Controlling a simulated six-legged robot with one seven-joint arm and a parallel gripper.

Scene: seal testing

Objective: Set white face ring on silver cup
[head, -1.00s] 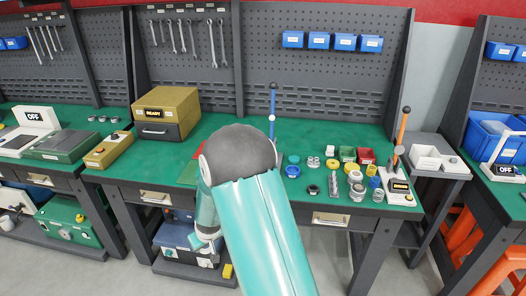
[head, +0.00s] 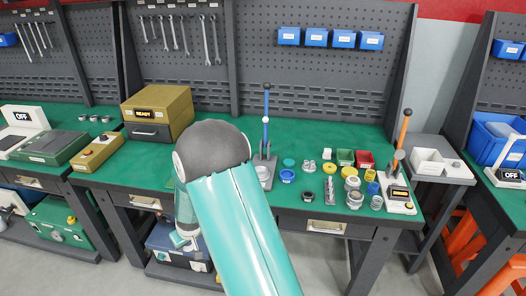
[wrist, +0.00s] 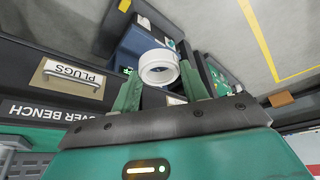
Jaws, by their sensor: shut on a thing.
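The white ring (wrist: 158,68) is held between the two green fingers of my gripper (wrist: 160,80) in the wrist view, with its round opening facing the camera. In the head view my gripper (head: 186,238) hangs low in front of the bench, beside my teal arm, and the ring cannot be made out there. Silver cup-like parts stand at the right of the green bench top, a larger one (head: 354,201) and a smaller one (head: 376,203). I cannot tell for sure which is the silver cup. My gripper is well to their left and lower.
A blue-handled lever press (head: 265,140) stands just behind my arm. An orange-handled press (head: 399,185) is at the right end. Several small coloured parts and bins (head: 365,158) fill the right part. A tan READY box (head: 158,110) stands at the left. The bench's back middle is clear.

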